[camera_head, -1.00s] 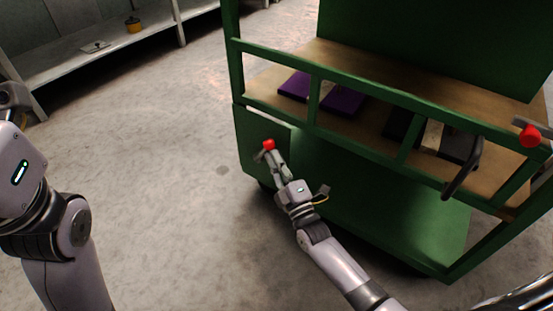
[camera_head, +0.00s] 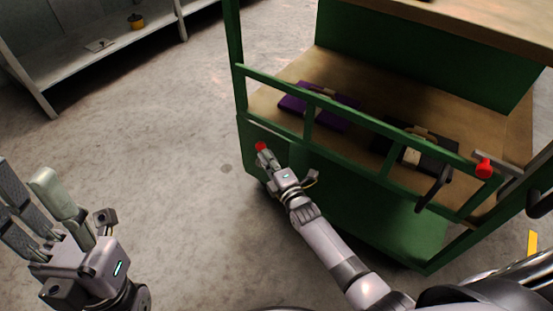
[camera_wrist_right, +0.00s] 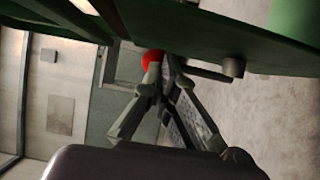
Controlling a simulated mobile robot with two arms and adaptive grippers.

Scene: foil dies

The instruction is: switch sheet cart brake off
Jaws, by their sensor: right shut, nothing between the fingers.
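The green sheet cart (camera_head: 345,205) stands right of centre in the head view. A red knob (camera_head: 261,147) shows at its near left corner panel, and also in the right wrist view (camera_wrist_right: 152,60). A dark lever arm with a round pivot (camera_wrist_right: 232,68) runs from near this knob along the cart's green edge. My right gripper (camera_head: 265,157) is shut at the red knob, with nothing between its fingers. Its fingertips look very close to or touching the knob. My left gripper (camera_head: 32,185) is at the lower left, open and empty, away from the cart.
A second red knob (camera_head: 484,168) is on the cart's right end, near a dark handle (camera_head: 433,190). Purple (camera_head: 300,103) and black packs lie on the cart's wooden deck. A shelf (camera_head: 75,66) holds a yellow pot (camera_head: 136,21). Floor left of the cart is clear.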

